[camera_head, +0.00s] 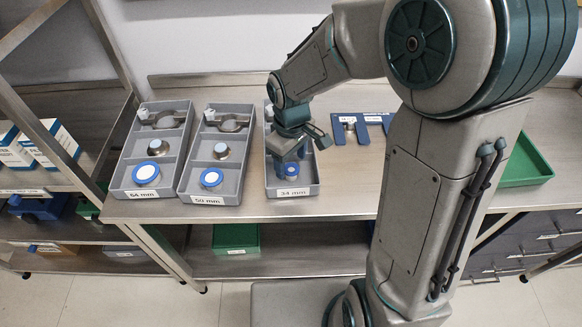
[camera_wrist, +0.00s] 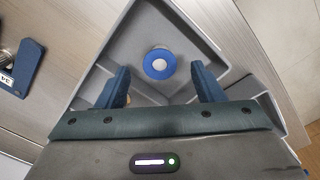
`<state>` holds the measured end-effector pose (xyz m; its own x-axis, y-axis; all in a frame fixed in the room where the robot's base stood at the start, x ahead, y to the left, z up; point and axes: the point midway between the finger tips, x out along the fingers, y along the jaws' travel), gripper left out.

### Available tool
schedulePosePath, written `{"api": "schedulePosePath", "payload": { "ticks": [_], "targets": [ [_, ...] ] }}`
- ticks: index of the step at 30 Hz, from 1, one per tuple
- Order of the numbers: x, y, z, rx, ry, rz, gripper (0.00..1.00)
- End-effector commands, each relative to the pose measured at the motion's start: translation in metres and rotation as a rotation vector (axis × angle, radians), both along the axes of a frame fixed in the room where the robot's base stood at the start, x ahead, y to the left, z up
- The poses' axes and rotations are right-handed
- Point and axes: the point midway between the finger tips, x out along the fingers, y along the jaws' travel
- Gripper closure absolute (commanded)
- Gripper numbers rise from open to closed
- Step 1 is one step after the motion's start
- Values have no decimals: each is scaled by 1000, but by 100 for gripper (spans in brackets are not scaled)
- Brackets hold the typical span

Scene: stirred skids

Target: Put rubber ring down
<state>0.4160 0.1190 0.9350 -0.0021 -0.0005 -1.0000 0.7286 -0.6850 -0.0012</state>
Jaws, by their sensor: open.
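The rubber ring (camera_wrist: 147,69), blue around a pale centre, lies in the front compartment of the grey 34 mm tray (camera_head: 309,191) in the wrist view. My gripper (camera_wrist: 161,86) is open, with one blue finger on each side and a gap between each finger and the ring. In the head view my gripper (camera_head: 288,165) is low over the 34 mm tray. It and my wrist hide most of that tray's middle and back compartments.
To the left stand the 64 mm tray (camera_head: 116,185) and the 50 mm tray (camera_head: 183,185), each with a clamp, a metal part and a blue-and-white ring. Blue holders (camera_head: 363,136) and a green tray (camera_head: 525,180) are to the right. Bare bench lies between.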

Motion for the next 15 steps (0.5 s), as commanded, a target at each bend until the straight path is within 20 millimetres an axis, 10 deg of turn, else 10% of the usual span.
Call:
{"api": "schedulePosePath", "payload": {
  "ticks": [15],
  "targets": [
    [0, 0, -11, 0, -1, -1, 39]
  ]
}}
